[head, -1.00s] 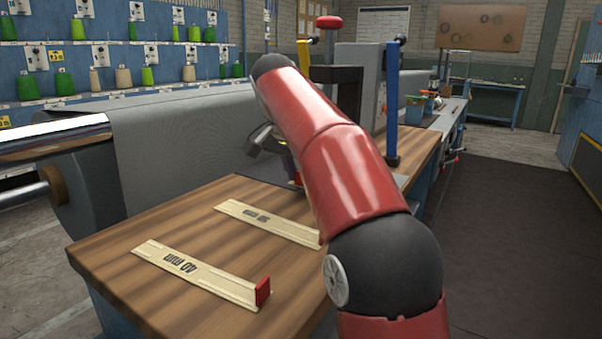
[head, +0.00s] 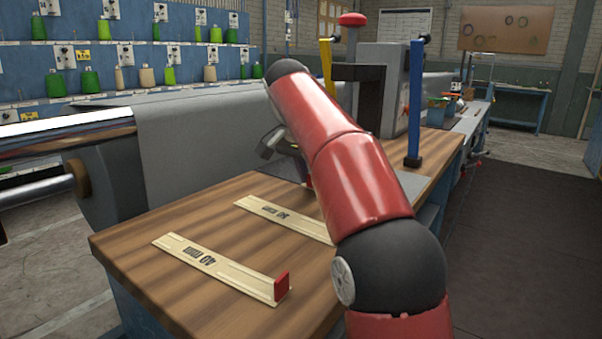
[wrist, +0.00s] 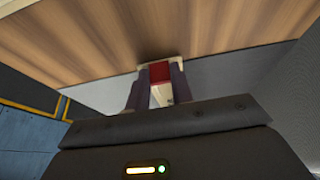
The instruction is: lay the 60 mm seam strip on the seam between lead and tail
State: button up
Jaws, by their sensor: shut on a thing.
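My gripper (wrist: 157,88) is shut on a cream seam strip (wrist: 162,95) with a red end tab (wrist: 159,72), between its two dark fingers in the wrist view. Only a scrap of its printing shows, so its size cannot be read. In the head view my arm hides most of the gripper and the held strip, above the far part of the wooden bench. Grey fabric (head: 190,150) hangs over a roll behind the bench. I cannot make out the seam, lead or tail.
A strip marked 40 mm (head: 208,261) with a red end tab lies on the wooden bench (head: 150,290). Another cream strip (head: 285,219) lies behind it, partly behind my arm. A blue post (head: 415,110) and a yellow post (head: 326,65) stand beyond. The bench's front left is clear.

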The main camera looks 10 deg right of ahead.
jog(key=o, duration=1)
jog(key=shift+o, duration=0.2)
jog(key=p+v, duration=0.1)
jog(key=v, duration=0.7)
jog(key=shift+a, duration=0.1)
